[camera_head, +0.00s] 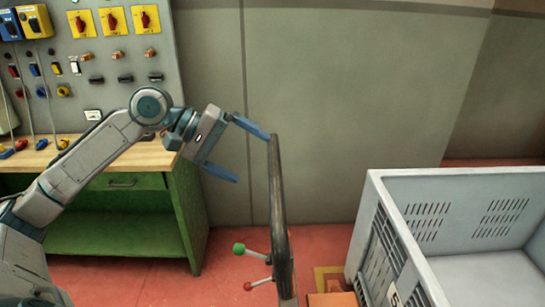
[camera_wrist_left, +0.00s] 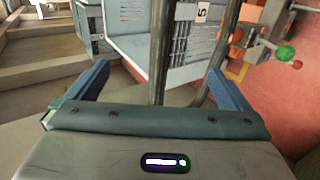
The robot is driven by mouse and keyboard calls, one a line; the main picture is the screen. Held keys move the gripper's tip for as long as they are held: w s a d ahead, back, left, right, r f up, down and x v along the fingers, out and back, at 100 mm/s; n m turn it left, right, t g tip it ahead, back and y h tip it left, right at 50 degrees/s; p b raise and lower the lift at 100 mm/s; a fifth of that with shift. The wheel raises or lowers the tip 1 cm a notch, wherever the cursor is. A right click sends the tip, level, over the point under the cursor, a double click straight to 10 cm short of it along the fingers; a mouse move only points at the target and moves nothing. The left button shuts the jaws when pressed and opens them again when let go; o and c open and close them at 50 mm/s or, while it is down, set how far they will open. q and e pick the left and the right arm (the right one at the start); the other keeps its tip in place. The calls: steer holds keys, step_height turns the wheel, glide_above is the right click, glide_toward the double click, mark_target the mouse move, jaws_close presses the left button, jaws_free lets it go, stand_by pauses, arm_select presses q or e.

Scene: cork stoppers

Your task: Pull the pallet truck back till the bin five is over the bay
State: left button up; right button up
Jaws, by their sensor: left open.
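The pallet truck's dark handle (camera_head: 278,205) stands upright, nearly edge-on in the head view. A green knob (camera_head: 239,249) and a red knob (camera_head: 247,286) stick out at its lower left. My left gripper (camera_head: 253,159) is open beside the handle's top. In the left wrist view, one bar of the handle (camera_wrist_left: 159,55) shows between my open fingers (camera_wrist_left: 158,68); I cannot tell how deep it lies. The grey bin five (camera_head: 383,262) is right of the handle; its number label (camera_wrist_left: 202,12) shows in the wrist view. My right gripper is out of view.
A green workbench (camera_head: 190,215) with a wooden top and a switch panel (camera_head: 120,60) stands at the left. A yellow floor marking (camera_head: 322,278) shows beside the bin, partly hidden. Red floor (camera_head: 215,270) is open between bench and handle.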

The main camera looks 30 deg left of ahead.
mark_target(270, 169)
arm_select(q)
steer(key=p+x, duration=0.5)
steer(key=x, duration=0.1)
steer(key=shift+w+d+f, duration=0.1)
steer(key=shift+w+d, duration=0.1)
steer(key=shift+d, duration=0.15)
steer(key=shift+p+x, duration=0.5)
steer(key=shift+x, duration=0.45)
steer(key=shift+a+f, duration=0.1)
steer(key=shift+f, duration=0.05)
steer(key=shift+c, duration=0.2)
steer(key=shift+a, duration=0.1)
jaws_close()
